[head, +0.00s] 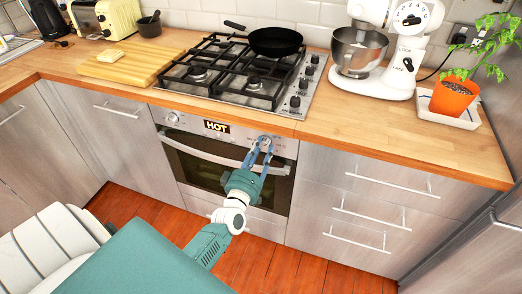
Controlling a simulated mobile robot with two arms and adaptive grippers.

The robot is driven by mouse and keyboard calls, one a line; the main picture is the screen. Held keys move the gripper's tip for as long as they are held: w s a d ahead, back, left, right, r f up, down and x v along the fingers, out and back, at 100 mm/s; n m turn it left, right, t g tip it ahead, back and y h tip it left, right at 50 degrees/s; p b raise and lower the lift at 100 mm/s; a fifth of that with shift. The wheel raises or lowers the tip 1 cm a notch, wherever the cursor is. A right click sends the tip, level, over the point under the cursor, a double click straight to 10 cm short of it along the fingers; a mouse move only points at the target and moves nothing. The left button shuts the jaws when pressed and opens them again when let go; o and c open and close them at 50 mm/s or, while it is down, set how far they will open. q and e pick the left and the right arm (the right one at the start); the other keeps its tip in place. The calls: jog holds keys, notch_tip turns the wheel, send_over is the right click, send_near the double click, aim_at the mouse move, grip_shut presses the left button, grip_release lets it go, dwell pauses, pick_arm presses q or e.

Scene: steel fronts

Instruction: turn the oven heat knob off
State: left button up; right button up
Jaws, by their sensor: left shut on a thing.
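The oven (225,172) is set under the counter, with a dark glass door and a long bar handle. Its display (216,127) reads HOT. One round knob (173,118) shows at the left end of the oven panel. My left gripper (262,140) is at the right end of that panel, its blue fingers shut around the heat knob there. The fingers hide most of that knob, so its turn angle cannot be told. My right gripper is not in view.
The hob (240,78) with a black pan (275,41) lies above the oven. A mixer (385,50) and a potted plant (452,97) stand to the right. The oven door handle (200,152) runs just below my fingers. Drawers with bar handles are at right.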

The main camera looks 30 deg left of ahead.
pick_arm(q)
jog(key=n, duration=0.5)
jog(key=shift+d+f+y, duration=0.15)
jog(key=shift+f+y, duration=0.05)
jog(key=shift+y, duration=0.1)
jog(key=n+b, duration=0.1)
jog(key=n, duration=0.3)
jog(key=shift+n+g, duration=0.4)
jog(key=o, duration=1.1)
jog(key=shift+c, duration=0.2)
jog(key=shift+o, duration=0.4)
jog(key=shift+r, duration=0.15)
